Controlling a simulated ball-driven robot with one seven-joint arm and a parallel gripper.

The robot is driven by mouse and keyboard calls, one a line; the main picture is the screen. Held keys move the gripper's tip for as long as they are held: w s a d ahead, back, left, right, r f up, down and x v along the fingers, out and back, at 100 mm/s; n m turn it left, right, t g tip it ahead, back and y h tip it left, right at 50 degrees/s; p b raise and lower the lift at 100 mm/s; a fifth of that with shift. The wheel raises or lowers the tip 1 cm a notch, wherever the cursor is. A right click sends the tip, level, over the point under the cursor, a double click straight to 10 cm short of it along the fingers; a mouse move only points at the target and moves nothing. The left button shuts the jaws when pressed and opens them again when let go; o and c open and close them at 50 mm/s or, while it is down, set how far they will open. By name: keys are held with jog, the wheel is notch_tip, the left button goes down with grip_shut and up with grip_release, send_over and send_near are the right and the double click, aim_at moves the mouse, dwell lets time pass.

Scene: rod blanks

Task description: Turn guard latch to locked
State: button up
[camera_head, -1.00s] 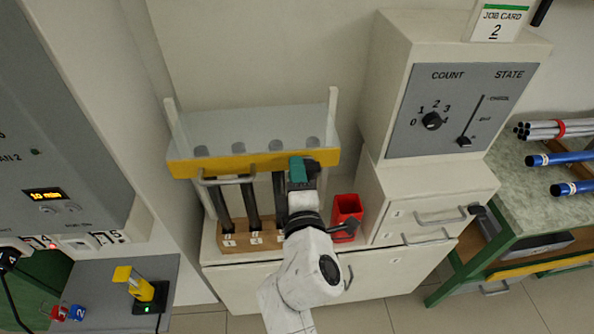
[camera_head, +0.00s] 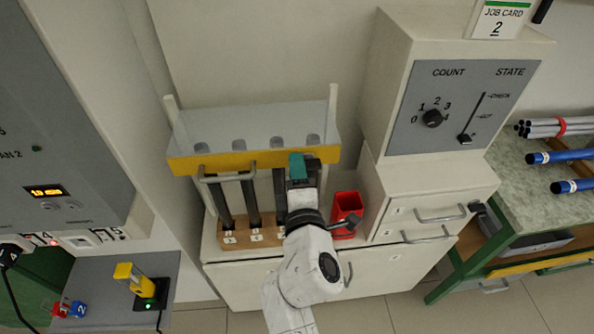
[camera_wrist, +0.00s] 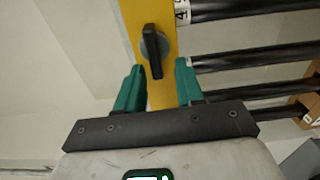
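The guard latch (camera_wrist: 153,48) is a black turn knob on a round base, fixed to the yellow guard bar (camera_wrist: 135,14). In the wrist view its handle lies roughly along the bar, slightly tilted. My gripper (camera_wrist: 159,67) is open, with its teal fingertips on either side of the handle's near end and visible gaps between. I cannot tell whether the fingers touch the bar. In the head view my gripper (camera_head: 298,166) is at the right end of the yellow bar (camera_head: 235,162) and mostly covers the latch.
Black rods (camera_head: 248,205) stand below the bar in a numbered wooden block (camera_head: 240,238). A red bin (camera_head: 346,208) stands close right of my arm. A grey control panel (camera_head: 450,112) and drawers (camera_head: 430,208) are further right. A grey handle (camera_head: 228,178) sticks out from the bar.

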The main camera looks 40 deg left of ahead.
jog(key=shift+d, duration=0.1)
jog(key=p+v, duration=0.3)
jog(key=v, duration=0.7)
jog(key=shift+s+d, duration=0.2)
jog(key=shift+s, duration=0.1)
